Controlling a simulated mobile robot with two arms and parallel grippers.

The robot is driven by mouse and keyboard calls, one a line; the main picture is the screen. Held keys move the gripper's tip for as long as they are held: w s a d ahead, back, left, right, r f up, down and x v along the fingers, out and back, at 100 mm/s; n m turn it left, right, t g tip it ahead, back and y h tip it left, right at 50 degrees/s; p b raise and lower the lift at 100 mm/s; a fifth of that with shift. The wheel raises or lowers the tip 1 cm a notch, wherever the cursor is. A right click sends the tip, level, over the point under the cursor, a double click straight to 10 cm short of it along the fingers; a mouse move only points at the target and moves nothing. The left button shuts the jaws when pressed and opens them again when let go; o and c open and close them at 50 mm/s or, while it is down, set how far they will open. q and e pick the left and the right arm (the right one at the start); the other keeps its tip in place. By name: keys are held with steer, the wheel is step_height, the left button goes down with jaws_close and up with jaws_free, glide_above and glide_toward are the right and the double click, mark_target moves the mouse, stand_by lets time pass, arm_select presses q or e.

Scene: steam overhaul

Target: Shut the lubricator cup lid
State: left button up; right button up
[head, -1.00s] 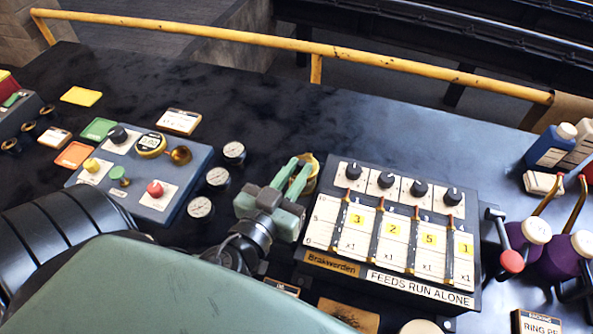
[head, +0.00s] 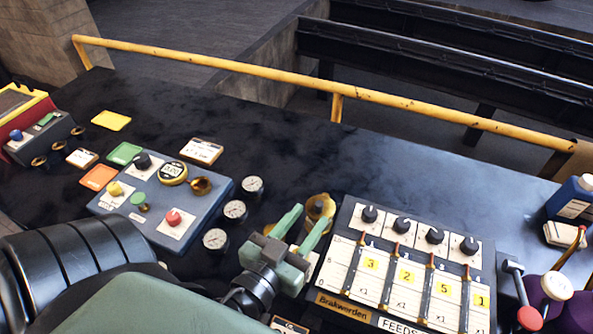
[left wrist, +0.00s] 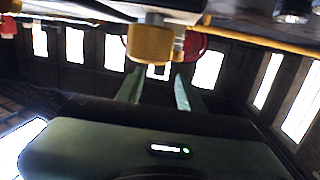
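The lubricator cup is a brass, round fitting (head: 319,206) left of the panel of knobs in the head view, with a dark round part in its middle. It also shows in the left wrist view as a yellow cup body (left wrist: 150,44), just beyond the fingertips. I cannot make out its lid or how the lid stands. My left gripper (head: 313,212) has two pale green fingers, apart and empty, pointing at the cup from the near side. The fingers also show apart in the left wrist view (left wrist: 159,78). I cannot tell if a fingertip touches the cup. My right gripper is not in view.
The knob panel (head: 413,230) stands close on the right of the cup. Several round gauges (head: 235,210) and a blue control box (head: 165,205) are to the left. A yellow rail (head: 335,88) runs along the back edge. The dark tabletop (head: 290,155) behind the cup is clear.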

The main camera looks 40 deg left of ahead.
arm_select(q)
steer(key=s, duration=0.4)
steer(key=shift+s+d+r+p, duration=0.25)
steer(key=shift+s+p, duration=0.15)
